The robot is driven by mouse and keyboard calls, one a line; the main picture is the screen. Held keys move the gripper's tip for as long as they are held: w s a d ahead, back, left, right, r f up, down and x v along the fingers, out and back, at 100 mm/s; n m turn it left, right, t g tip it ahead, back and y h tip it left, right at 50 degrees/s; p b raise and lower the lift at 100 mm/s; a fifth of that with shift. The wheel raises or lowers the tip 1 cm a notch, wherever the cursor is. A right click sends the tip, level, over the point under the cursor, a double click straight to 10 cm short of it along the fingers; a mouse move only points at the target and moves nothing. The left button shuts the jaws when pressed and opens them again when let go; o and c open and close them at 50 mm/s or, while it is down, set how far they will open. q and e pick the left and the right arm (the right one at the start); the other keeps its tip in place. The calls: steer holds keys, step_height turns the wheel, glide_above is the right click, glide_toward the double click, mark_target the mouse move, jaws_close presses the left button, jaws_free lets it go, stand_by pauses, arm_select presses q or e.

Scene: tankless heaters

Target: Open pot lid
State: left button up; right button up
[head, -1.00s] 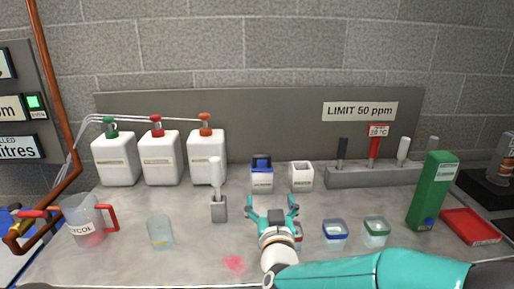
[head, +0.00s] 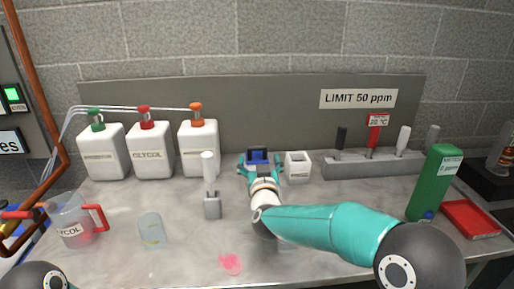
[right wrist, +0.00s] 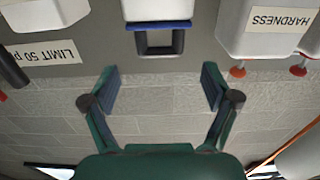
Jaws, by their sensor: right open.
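A white pot with a blue lid (head: 257,155) stands at the back middle of the bench, mostly hidden behind my right gripper in the head view. The lid has a raised loop handle. In the right wrist view, the scene appears upside down; the handle (right wrist: 160,40) hangs below the blue lid edge (right wrist: 158,25) and the white pot body (right wrist: 158,9). My right gripper (head: 261,168) is open and empty in front of the pot. In the wrist view its fingers (right wrist: 160,76) are spread apart, one to each side of the handle, not touching it. My left gripper is out of view.
A white open box (head: 298,167) stands close right of the pot. A grey holder with a white handle (head: 212,205) stands left. White jugs (head: 151,152) line the back left. A rack (head: 371,165), green carton (head: 434,183) and red tray (head: 470,218) are right. Pink powder (head: 230,264) lies in front.

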mark_target(257, 150)
steer(key=w+p, duration=0.1)
steer(key=w, duration=0.5)
steer(key=shift+w, duration=0.35)
